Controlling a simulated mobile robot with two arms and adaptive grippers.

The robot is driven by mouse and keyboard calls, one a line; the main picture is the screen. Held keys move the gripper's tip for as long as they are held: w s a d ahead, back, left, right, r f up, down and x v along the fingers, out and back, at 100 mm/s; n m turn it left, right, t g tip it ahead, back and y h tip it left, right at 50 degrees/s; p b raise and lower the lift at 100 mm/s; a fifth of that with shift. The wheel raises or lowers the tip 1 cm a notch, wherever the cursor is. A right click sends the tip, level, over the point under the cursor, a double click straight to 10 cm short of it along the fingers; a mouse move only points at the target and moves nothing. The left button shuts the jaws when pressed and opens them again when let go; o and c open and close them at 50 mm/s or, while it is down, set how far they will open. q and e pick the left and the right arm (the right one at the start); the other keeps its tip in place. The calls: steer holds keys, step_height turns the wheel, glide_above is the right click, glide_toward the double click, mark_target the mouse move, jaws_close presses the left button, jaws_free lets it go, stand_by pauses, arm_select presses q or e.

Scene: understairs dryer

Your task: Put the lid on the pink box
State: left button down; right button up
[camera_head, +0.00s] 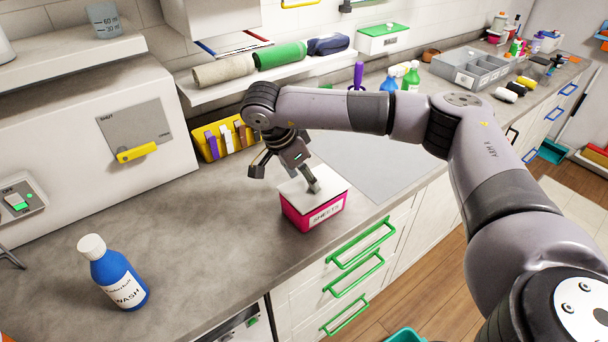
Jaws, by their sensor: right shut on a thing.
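The pink box (313,214), labelled SHEETS, stands on the grey counter near its front edge. The white lid (331,176) lies at the top of the box and covers its opening from this view. I cannot tell whether it is fully seated. My right gripper (314,186) reaches down from above and is shut on the lid, with its fingertips at the lid's middle. The grip point itself is partly hidden by the fingers. My left gripper is not in view.
A blue WASH bottle (115,275) stands at the front left. A yellow basket (224,142) of clips is behind the box. Green drawer handles (361,245) stick out below the counter edge. A grey divided tray (470,70) is farther right.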

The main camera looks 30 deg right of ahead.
steer(key=o, duration=1.7)
steer(key=o, duration=0.5)
steer(key=shift+c, duration=0.2)
steer(key=shift+r+p, duration=2.15)
steer(key=shift+r, duration=1.4)
steer(key=shift+c, duration=0.3)
